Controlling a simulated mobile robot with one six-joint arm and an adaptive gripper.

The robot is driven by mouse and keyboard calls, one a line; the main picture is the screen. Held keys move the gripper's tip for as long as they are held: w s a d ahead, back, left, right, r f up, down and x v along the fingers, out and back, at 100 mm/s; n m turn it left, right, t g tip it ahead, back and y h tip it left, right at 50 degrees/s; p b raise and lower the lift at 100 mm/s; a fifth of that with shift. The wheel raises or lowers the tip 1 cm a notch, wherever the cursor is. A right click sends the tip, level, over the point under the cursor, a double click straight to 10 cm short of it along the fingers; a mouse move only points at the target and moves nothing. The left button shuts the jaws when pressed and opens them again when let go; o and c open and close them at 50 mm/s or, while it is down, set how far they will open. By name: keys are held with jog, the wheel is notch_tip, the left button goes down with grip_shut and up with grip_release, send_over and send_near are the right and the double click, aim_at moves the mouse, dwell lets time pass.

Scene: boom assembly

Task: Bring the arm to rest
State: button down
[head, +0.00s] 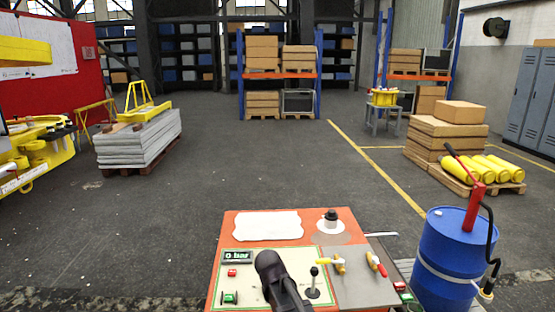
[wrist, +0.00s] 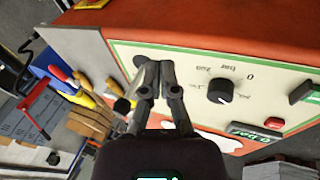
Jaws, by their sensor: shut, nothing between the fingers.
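My gripper (wrist: 158,74) shows in the wrist view with its two dark fingers together and nothing held. It is in front of the control panel (wrist: 190,58), which appears turned over in that view. A black knob (wrist: 221,90) is right of the fingers; a dark lever is partly hidden behind them. In the head view, a dark part that looks like my arm reaches over the panel (head: 250,290) from the bottom edge and covers some of it. I cannot tell whether the fingers touch the panel.
The orange console (head: 300,219) carries a 0 bar display (head: 237,257), a red button (head: 232,272), a green switch (head: 229,297) and a black joystick (head: 313,285). A blue barrel (head: 450,260) with a red pump (head: 474,207) stands close right. Open floor (head: 230,165) lies beyond.

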jog(key=s+d+r+g+y+p, duration=0.1)
jog(key=s+d+r+y+p, duration=0.1)
jog(key=s+d, duration=0.3)
jog(key=s+d+r+g+y+p, duration=0.1)
jog(key=s+d+r+y+p, duration=0.1)
jog(key=s+d, duration=0.4)
jog(key=shift+s+d+p, duration=0.3)
jog(key=shift+d+p, duration=0.1)
jog(key=shift+d, duration=0.65)
